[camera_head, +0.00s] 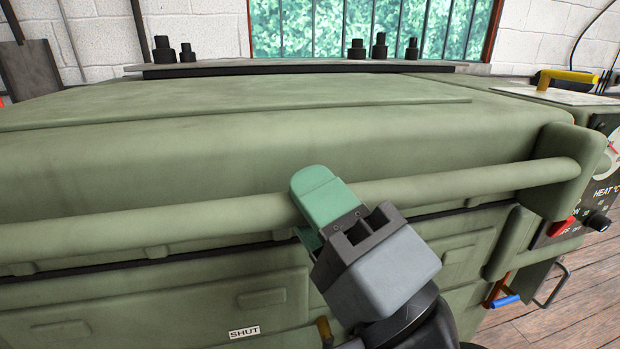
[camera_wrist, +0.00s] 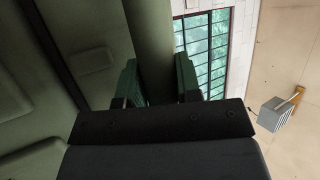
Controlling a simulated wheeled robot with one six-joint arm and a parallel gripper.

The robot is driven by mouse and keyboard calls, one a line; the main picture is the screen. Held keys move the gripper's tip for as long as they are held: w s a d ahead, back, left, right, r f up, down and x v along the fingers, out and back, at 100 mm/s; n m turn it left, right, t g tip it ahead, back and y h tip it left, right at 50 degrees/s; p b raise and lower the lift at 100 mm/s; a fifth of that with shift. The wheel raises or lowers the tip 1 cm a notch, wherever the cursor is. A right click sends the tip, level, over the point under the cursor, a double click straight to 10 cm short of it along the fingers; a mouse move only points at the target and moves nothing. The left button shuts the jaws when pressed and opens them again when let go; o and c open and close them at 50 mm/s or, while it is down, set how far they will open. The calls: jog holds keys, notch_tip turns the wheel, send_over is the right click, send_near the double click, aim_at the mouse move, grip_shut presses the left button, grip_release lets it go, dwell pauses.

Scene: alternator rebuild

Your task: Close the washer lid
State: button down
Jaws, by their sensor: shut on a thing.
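The washer is a big green cabinet with a broad green lid (camera_head: 220,140). A long round handle bar (camera_head: 450,190) runs across the lid's front; it also shows in the wrist view (camera_wrist: 153,35). My gripper (camera_head: 311,215) has its green fingers around the bar near its middle, one above and one below. In the wrist view the fingers (camera_wrist: 158,75) lie on either side of the bar. The lid is low over the washer body (camera_head: 190,295), with a dark seam beneath the bar. I cannot tell whether it is fully seated. A "SHUT" label (camera_head: 244,332) is on the front.
A control panel (camera_head: 606,160) with a heat dial and a red switch (camera_head: 562,227) is at the right end. A grey shelf (camera_head: 300,67) with several dark fittings stands behind the lid, before a window (camera_head: 370,28). Wooden floor (camera_head: 580,295) shows at right.

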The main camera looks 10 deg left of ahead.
jog(key=shift+a+f, duration=0.1)
jog(key=shift+f, duration=0.5)
jog(key=c, duration=0.8)
grip_release()
jog(key=shift+g, duration=0.3)
jog(key=shift+r, duration=0.1)
jog(key=shift+s+d+p, duration=0.3)
jog(key=shift+d, duration=0.05)
jog(key=v, duration=0.6)
jog(key=shift+d+f, duration=0.15)
jog(key=shift+f, duration=0.2)
jog(key=shift+s, duration=0.15)
